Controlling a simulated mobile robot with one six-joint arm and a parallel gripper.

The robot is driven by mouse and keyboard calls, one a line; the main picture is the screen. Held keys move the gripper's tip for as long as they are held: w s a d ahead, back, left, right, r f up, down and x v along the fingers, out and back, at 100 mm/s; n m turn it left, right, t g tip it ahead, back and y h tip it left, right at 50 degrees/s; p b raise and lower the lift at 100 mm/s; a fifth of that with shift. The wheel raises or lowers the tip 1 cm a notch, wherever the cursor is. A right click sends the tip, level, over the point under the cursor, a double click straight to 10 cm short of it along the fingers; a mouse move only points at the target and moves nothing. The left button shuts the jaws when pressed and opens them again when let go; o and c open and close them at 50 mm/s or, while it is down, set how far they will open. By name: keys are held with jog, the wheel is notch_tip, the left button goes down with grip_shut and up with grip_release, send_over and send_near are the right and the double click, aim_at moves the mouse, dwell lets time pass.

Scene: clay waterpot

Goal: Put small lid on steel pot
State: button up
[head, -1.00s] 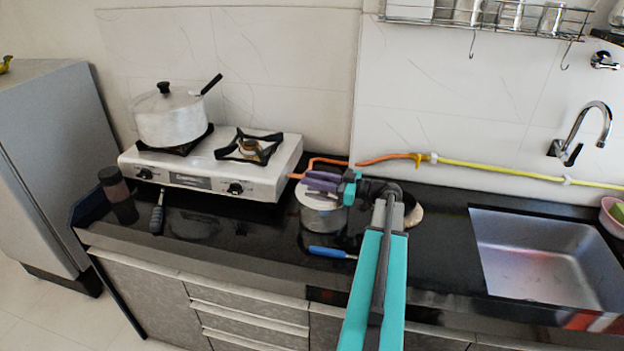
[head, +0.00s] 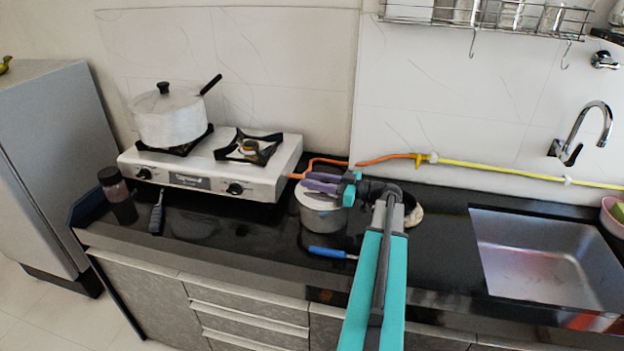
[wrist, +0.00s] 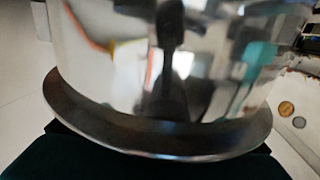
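The steel pot (head: 319,220) stands on the black counter, right of the stove. A pale disc-like top, which may be the small lid (head: 306,198), shows at its mouth. My gripper (head: 309,181) is over the pot's top, with its purple fingers pointing left and a gap between them; nothing is seen clamped there. The fingers hide part of the pot's top, so I cannot tell how the lid sits. In the wrist view a blurred, shiny steel wall with a flared rim (wrist: 160,138) fills the frame very close; I cannot tell whether it is pot or lid.
The white stove (head: 195,175) holds a larger lidded pot (head: 170,125). A blue-handled utensil (head: 328,252) lies in front of the steel pot. A pale bowl-like object (head: 413,215) sits behind my wrist. The sink (head: 535,260) is at right; an orange-yellow hose (head: 480,167) runs along the wall.

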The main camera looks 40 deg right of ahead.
jog(key=o, duration=0.4)
jog(key=shift+w+f, duration=0.1)
jog(key=shift+f, duration=0.05)
jog(key=shift+b+v, duration=0.9)
jog(key=shift+v, duration=2.85)
jog(key=shift+r, duration=0.3)
